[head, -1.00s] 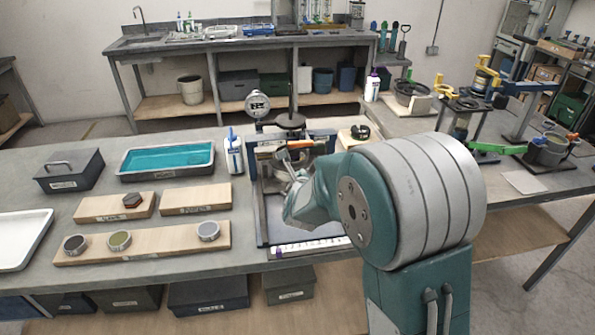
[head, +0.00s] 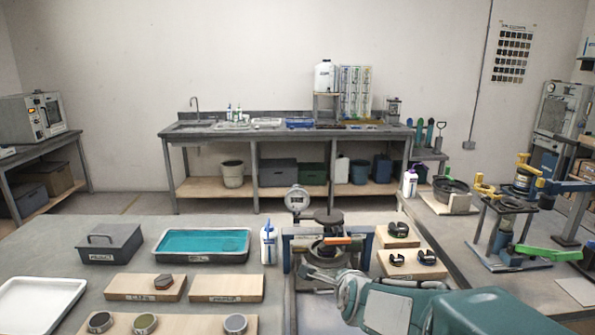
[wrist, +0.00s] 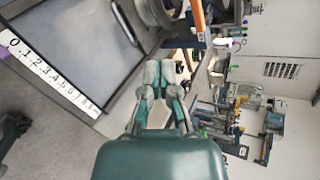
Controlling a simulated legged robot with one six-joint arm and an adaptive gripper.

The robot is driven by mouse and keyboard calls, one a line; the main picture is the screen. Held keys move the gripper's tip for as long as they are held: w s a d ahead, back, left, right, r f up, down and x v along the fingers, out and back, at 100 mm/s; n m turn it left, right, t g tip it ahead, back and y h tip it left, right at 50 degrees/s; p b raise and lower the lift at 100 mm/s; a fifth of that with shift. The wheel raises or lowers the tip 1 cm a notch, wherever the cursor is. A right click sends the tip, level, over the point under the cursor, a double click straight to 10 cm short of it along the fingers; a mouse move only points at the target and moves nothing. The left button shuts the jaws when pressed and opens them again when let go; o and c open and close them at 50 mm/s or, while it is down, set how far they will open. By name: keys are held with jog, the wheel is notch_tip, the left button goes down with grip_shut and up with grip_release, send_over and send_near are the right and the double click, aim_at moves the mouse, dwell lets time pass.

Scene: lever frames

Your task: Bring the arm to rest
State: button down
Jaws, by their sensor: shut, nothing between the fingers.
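My arm comes in from the lower right of the head view, folded low over the bench. My gripper (head: 312,271) is in front of the lever frame (head: 287,252), at the foot of its round press part (head: 328,218). In the wrist view my gripper (wrist: 160,70) has its two fingers together and holds nothing. An orange lever handle (head: 337,240) lies across the frame, just above my gripper in the head view. The orange handle (wrist: 199,18) also shows beyond the fingertips in the wrist view. I cannot tell the gap between fingers and frame.
A dial gauge (head: 298,199) and a white bottle (head: 268,243) stand by the frame. A teal-filled tray (head: 203,260), a grey box (head: 109,243) and wooden blocks (head: 226,298) lie left. Black clamps on boards (head: 420,267) sit right. A ruler (wrist: 45,70) edges the frame's base.

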jog(key=s+d+r+n+g, duration=0.1)
jog(key=s+d+n+g, duration=0.1)
jog(key=s+n, duration=0.8)
jog(key=s+d+r+n+g, duration=0.1)
jog(key=s+d+n+g, duration=0.2)
jog(key=s+n, duration=0.8)
jog(key=s+g, duration=0.1)
jog(key=s, duration=0.6)
jog(key=shift+d+r+h, duration=0.2)
jog(key=shift+r+h, duration=0.05)
jog(key=shift+h, duration=0.05)
